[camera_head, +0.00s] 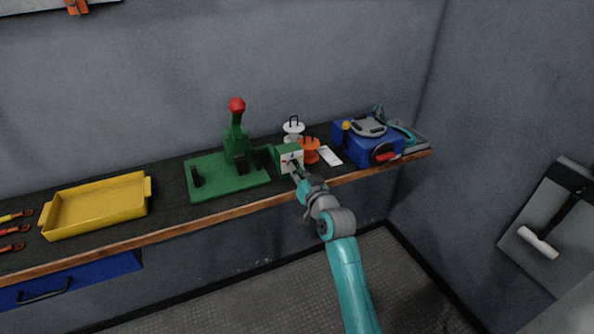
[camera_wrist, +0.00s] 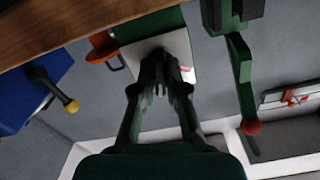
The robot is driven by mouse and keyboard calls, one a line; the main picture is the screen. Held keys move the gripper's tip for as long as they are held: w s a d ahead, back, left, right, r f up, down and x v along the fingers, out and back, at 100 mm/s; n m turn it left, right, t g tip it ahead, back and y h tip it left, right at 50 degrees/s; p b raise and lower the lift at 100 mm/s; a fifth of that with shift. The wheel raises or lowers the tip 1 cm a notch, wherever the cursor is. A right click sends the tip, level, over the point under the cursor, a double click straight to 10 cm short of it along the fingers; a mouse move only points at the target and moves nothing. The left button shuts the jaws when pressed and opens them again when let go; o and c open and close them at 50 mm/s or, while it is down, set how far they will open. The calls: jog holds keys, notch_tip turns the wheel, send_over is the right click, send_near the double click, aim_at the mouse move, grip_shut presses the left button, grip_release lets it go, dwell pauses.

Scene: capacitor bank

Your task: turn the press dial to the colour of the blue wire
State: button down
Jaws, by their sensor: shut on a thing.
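The green press (camera_head: 237,145) with a red-knobbed lever stands on the bench. To its right a green box carries a white dial plate (camera_head: 285,162), with small blue and red marks visible. My gripper (camera_head: 296,170) reaches the plate from the front. In the wrist view my gripper (camera_wrist: 161,62) is shut on the dial at the middle of the white plate (camera_wrist: 183,44). The fingers hide most of the dial, so its pointing direction cannot be told. A red mark shows beside the fingers. Yellow and red wires (camera_head: 12,231) with copper lugs lie at the far left; I see no blue wire.
A yellow tray (camera_head: 98,205) sits left of the press. Orange (camera_head: 309,152) and white (camera_head: 293,128) spools and a white card (camera_head: 330,155) stand close right of the dial box. A blue case (camera_head: 366,146) is farther right. The bench's front edge runs below my gripper.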

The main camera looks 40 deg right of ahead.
jog(key=shift+w+r+n, duration=0.1)
jog(key=shift+r+n, duration=0.1)
jog(key=shift+n, duration=1.1)
jog(key=c, duration=1.2)
grip_release()
jog(key=shift+w, duration=0.1)
jog(key=shift+f, duration=0.2)
jog(key=shift+s+a, duration=0.1)
jog(key=shift+s, duration=0.5)
jog(key=v, duration=1.1)
